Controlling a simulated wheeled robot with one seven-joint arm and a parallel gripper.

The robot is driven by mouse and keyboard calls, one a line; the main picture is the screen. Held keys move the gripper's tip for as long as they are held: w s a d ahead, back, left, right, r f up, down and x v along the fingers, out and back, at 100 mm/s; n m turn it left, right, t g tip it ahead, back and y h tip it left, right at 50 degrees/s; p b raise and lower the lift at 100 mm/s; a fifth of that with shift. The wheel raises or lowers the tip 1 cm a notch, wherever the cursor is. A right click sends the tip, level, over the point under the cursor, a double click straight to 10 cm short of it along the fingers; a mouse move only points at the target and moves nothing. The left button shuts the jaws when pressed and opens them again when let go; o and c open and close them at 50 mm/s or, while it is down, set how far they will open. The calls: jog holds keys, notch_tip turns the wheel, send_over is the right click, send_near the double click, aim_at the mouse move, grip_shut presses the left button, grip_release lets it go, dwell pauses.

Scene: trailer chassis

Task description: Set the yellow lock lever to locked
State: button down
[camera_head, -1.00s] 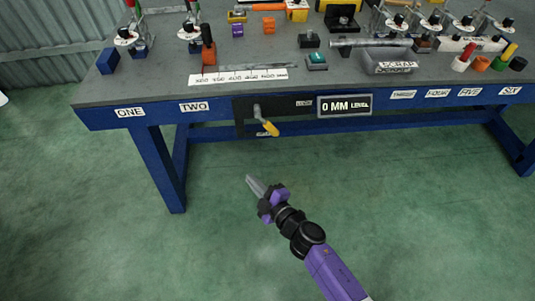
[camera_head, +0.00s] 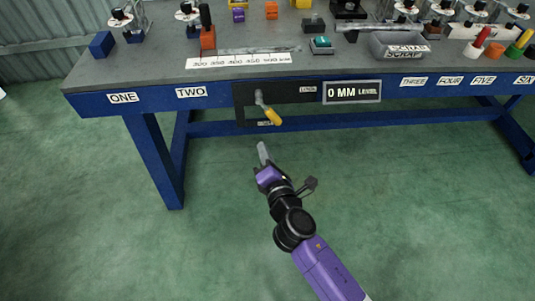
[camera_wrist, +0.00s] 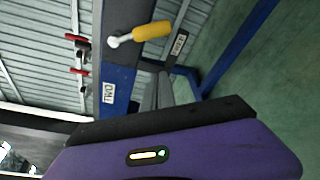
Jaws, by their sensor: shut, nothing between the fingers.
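The yellow lock lever (camera_head: 272,116) is on a dark plate (camera_head: 240,104) on the bench's blue front rail. It hangs from a pale pivot and slants down to the right. One small label (camera_head: 308,89) is to its upper right and another (camera_head: 265,124) is just below it; I cannot read them surely. My gripper (camera_head: 262,147) is shut and empty, below the lever and apart from it in the head view. In the wrist view the lever's yellow grip (camera_wrist: 152,30) lies beyond my closed fingertips (camera_wrist: 158,82).
The workbench top (camera_head: 150,68) carries a ruler strip (camera_head: 240,60), a grey scrap tray (camera_head: 375,42) and several fixtures. A 0 MM level sign (camera_head: 352,91) is right of the lever. A blue bench leg (camera_head: 155,165) stands left. Open green floor lies in front.

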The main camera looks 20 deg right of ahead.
jog(key=w+d+r+p, duration=0.1)
jog(key=w+d+p, duration=0.1)
jog(key=w+d, duration=0.2)
jog(key=shift+w+p, duration=0.4)
jog(key=shift+w, duration=0.8)
jog(key=shift+r, duration=0.1)
